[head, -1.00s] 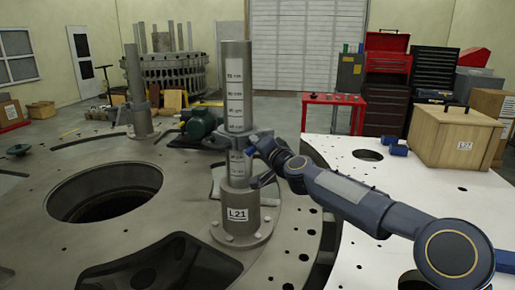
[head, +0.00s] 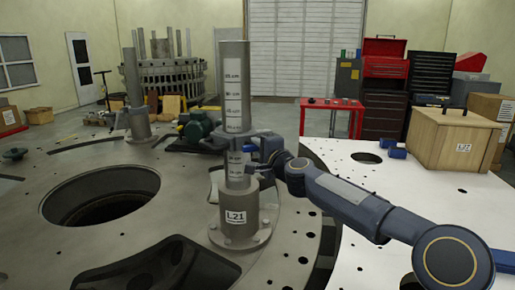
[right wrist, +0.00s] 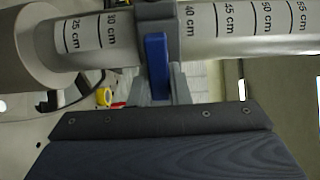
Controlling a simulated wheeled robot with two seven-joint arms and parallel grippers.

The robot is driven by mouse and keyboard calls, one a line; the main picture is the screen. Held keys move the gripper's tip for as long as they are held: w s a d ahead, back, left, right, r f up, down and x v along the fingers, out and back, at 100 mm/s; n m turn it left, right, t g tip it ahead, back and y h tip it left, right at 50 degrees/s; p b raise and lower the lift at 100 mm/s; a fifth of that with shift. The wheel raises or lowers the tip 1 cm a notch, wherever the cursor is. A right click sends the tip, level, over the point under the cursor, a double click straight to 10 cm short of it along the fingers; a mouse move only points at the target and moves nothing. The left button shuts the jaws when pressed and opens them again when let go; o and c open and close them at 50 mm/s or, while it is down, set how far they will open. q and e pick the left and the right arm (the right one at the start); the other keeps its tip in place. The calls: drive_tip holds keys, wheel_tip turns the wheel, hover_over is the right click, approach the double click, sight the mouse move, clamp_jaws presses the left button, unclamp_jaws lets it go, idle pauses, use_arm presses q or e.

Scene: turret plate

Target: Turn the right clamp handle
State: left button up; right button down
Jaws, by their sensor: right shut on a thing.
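A grey upright post (head: 234,90) with a centimetre scale and an L21 label stands on the round metal plate (head: 180,160). A grey clamp (head: 238,143) sits around the post about midway; it also shows in the right wrist view (right wrist: 158,12). My right gripper (head: 266,158) is at the right side of the clamp. In the right wrist view its fingers (right wrist: 158,92) are shut on the blue clamp handle (right wrist: 156,60), which lies across the post near the 40 cm mark. In the head view the gripper mostly hides the handle. My left gripper is not in view.
A large round hole (head: 100,195) and a dark opening (head: 165,268) are in the plate. A second post (head: 135,90) stands further back left, near a green motor (head: 198,128). At right, a wooden crate (head: 453,138) stands on a white surface (head: 400,185).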

idle(0.4)
drive_tip(key=c, duration=1.4)
unclamp_jaws()
drive_tip(key=shift+o, duration=0.2)
drive_tip(key=shift+s, duration=0.1)
drive_tip(key=shift+s+d+f+b, duration=0.1)
drive_tip(key=shift+s+d+b, duration=0.15)
drive_tip(key=shift+s+b, duration=0.1)
drive_tip(key=b+v, duration=0.3)
drive_tip(key=v, duration=0.4)
